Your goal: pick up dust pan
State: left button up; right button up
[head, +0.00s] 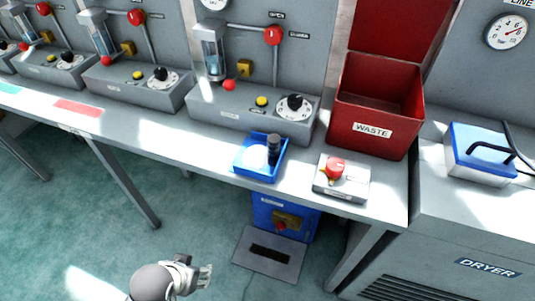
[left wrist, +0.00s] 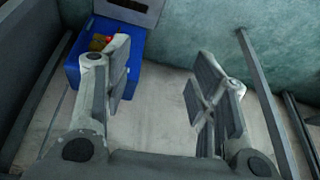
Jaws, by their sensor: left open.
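A shallow blue pan (head: 260,157) with a pale inside sits on the grey bench near its front edge. A dark upright piece (head: 273,149), like a handle, stands at its right side. It is the only pan-like thing I see, but I cannot be sure that it is the dust pan. My left gripper (head: 203,277) is low at the bottom of the head view, in front of the bench and well apart from the pan. In the left wrist view its two fingers (left wrist: 163,88) are spread with nothing between them. My right gripper is not in view.
A red waste bin (head: 373,136) and a grey box with a red knob (head: 336,168) stand right of the pan. Grey control boxes (head: 252,108) line the back. Under the bench is a blue box (head: 268,213), also in the left wrist view (left wrist: 128,85). Open floor lies left.

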pick_arm(q)
jog(key=w+d+r+m+t+h, duration=0.1)
jog(key=w+d+r+t+h, duration=0.1)
jog(key=w+d+r+t, duration=0.35)
jog(key=w+d+r+m+t+h, duration=0.1)
jog(key=w+d+r+t+h, duration=0.15)
jog(key=w+r, duration=0.5)
jog(key=m+t+h, duration=0.1)
jog(key=t+h, duration=0.2)
jog(key=t, duration=0.1)
send_near(271, 147)
jog(key=w, duration=0.2)
jog(key=x, duration=0.4)
jog(key=shift+w+d+f, duration=0.2)
jog(key=shift+d+p+x, duration=0.15)
jog(key=shift+p+x, duration=0.15)
jog(key=shift+x, duration=1.05)
jog(key=shift+d+p+x, duration=0.15)
jog(key=shift+p+x, duration=0.1)
jog(key=shift+x, duration=1.05)
jog(key=shift+s+r, duration=0.1)
jog(key=shift+s, duration=0.1)
grip_shut()
